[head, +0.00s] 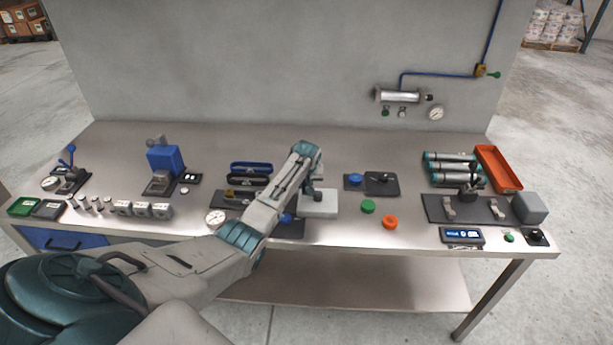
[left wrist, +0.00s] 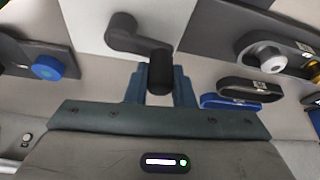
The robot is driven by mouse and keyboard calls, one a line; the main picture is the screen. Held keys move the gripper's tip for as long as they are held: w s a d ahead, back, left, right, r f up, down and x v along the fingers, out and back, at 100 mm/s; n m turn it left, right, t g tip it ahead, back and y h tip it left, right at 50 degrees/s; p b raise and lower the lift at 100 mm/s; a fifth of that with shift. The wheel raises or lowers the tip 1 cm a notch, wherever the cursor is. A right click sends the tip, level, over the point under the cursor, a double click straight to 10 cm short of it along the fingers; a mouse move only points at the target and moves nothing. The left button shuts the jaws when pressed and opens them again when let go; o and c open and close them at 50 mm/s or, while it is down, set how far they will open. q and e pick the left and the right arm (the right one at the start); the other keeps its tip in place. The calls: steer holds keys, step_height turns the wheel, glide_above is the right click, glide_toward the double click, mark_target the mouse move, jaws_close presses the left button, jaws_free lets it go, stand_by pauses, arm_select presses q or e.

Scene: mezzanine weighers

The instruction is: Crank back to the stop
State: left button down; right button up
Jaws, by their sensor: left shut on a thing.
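The crank shows in the left wrist view as a dark grey arm (left wrist: 136,41) with a black upright grip (left wrist: 160,74) at its end. The crank arm runs up and left from the grip to a round hub on a pale block (left wrist: 92,22). My left gripper (left wrist: 160,84) is shut on the grip, one teal finger on each side. In the head view my left gripper (head: 314,192) is over the pale block (head: 322,210) mid-bench, and its wrist hides most of the crank. I see no stop mark. My right gripper is not in view.
A dark plate with a blue knob (head: 355,179) is right of the block. Green (head: 368,206) and orange (head: 390,222) caps lie farther right. Black and blue oval parts (head: 250,167) and a gauge (head: 215,218) are left. A wall stands behind the bench.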

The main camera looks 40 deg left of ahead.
arm_select(q)
steer(key=n, duration=0.1)
steer(key=s+n, duration=0.1)
steer(key=shift+d+r+n+g+y+p, duration=0.15)
steer(key=shift+d+n+g+y+p, duration=0.15)
steer(key=shift+y, duration=0.1)
steer(key=shift+s+d+n+g+y, duration=0.2)
steer(key=shift+d+n+g, duration=0.1)
steer(key=shift+n, duration=0.55)
steer(key=shift+s+d+n+g+y, duration=0.2)
steer(key=shift+n+g, duration=0.1)
steer(key=shift+n, duration=0.55)
steer(key=shift+s+n, duration=0.1)
steer(key=shift+n, duration=0.2)
steer(key=c, duration=1.2)
jaws_free()
steer(key=shift+d, duration=0.1)
steer(key=shift+c, duration=0.2)
